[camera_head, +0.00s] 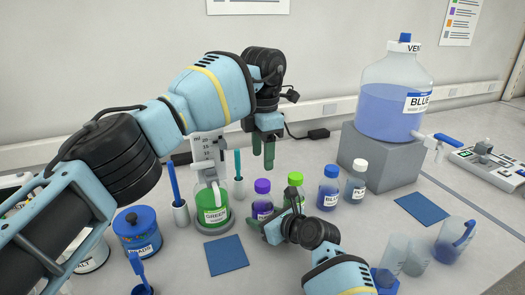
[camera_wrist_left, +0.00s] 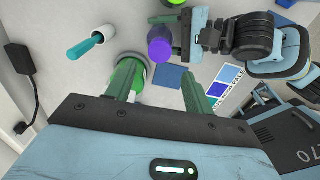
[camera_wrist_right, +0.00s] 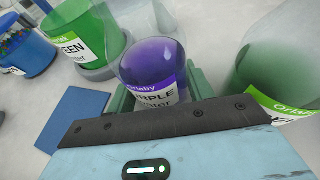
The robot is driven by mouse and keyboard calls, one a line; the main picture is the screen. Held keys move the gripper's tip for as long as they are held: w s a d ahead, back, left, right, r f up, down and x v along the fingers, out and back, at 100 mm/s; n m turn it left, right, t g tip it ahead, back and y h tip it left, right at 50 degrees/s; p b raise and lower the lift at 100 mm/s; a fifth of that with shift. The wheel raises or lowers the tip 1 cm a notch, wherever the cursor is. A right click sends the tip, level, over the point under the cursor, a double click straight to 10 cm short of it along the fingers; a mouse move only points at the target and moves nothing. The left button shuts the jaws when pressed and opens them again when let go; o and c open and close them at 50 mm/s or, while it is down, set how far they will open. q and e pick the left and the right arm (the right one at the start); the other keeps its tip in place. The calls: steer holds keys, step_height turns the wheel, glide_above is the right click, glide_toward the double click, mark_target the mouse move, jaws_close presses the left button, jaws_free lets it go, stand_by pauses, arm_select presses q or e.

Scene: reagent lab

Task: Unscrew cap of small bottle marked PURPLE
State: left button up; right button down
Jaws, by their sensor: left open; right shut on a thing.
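The small PURPLE bottle (camera_head: 261,209) stands upright on the bench, its purple cap (camera_head: 262,186) on top. In the right wrist view the bottle (camera_wrist_right: 158,95) sits between my right fingers, label facing the camera. My right gripper (camera_head: 268,226) is shut on the bottle's body from low down. My left gripper (camera_head: 263,150) is open and empty, pointing down above the cap and apart from it. In the left wrist view the cap (camera_wrist_left: 160,46) shows beyond the gap between my left fingertips (camera_wrist_left: 160,74).
A GREEN container (camera_head: 213,212) stands left of the bottle. A green-capped bottle (camera_head: 295,179) stands close on its right, then a BLUE bottle (camera_head: 328,190) and a white-capped bottle (camera_head: 356,181). A large blue jug (camera_head: 390,105) sits on a grey block. A blue mat (camera_head: 226,255) lies in front.

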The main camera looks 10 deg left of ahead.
mark_target(262, 183)
arm_select(q)
steer(key=shift+f, duration=4)
steer(key=shift+c, duration=0.4)
steer(key=c, duration=0.9)
steer(key=n, duration=0.2)
steer(key=shift+n, duration=0.3)
steer(key=shift+r, duration=0.35)
steer(key=shift+r, duration=0.7)
